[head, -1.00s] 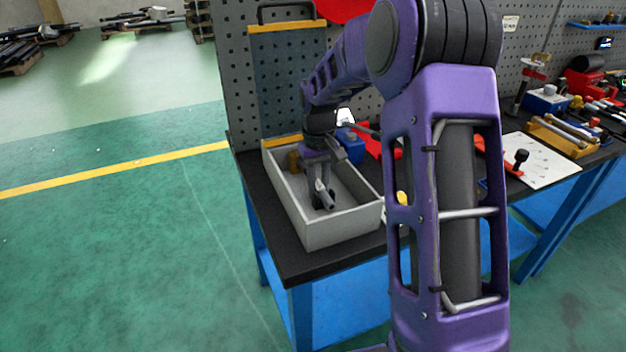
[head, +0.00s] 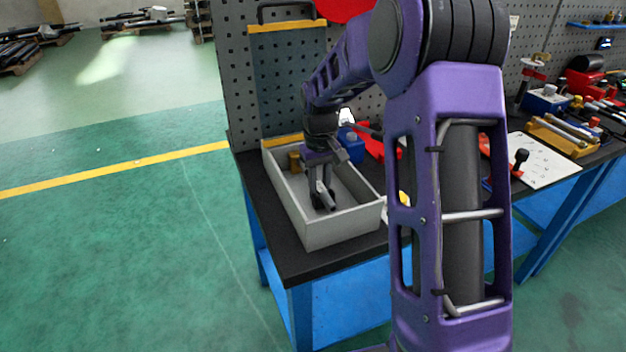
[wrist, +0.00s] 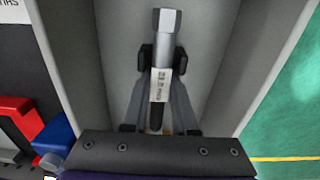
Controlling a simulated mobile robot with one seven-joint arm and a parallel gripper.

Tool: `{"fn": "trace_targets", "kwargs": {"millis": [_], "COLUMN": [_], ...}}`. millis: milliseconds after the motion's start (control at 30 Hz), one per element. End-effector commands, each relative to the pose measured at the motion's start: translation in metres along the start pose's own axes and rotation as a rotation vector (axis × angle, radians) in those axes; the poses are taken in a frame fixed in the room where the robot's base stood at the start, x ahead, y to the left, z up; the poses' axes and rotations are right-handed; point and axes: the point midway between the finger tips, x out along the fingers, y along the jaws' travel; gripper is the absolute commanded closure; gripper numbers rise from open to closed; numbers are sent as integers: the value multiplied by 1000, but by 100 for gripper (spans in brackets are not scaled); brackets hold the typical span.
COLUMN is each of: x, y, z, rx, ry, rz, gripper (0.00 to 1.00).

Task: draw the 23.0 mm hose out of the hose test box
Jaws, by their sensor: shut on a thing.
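The hose test box (head: 345,232) is an open grey box on the black bench top, and its pale inner wall also shows in the wrist view (wrist: 62,60). My gripper (wrist: 162,60) is inside the box, pointing down, with its dark finger pads on either side of the hose (wrist: 161,82). The hose is a short dark piece with a white label, too blurred to read surely, and a light metal hex fitting at its far end. In the head view the hose (head: 328,200) is small, low between the box walls. Whether it touches the floor is unclear.
A brass-coloured piece (head: 294,161) stands in the box's back left corner. A grey pegboard (head: 240,70) rises behind. Red and blue items (head: 375,142) lie right of the box, partly behind my arm. Open green floor (head: 120,260) lies to the left.

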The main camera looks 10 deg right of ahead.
Motion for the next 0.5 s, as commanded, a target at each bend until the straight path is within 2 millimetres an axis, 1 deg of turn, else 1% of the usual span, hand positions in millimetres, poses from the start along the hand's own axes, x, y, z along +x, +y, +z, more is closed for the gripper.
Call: {"fn": "trace_targets", "kwargs": {"millis": [500], "x": [-1], "y": [1], "z": [24], "rx": [2], "ry": [-10], "rz": [0], "gripper": [100]}}
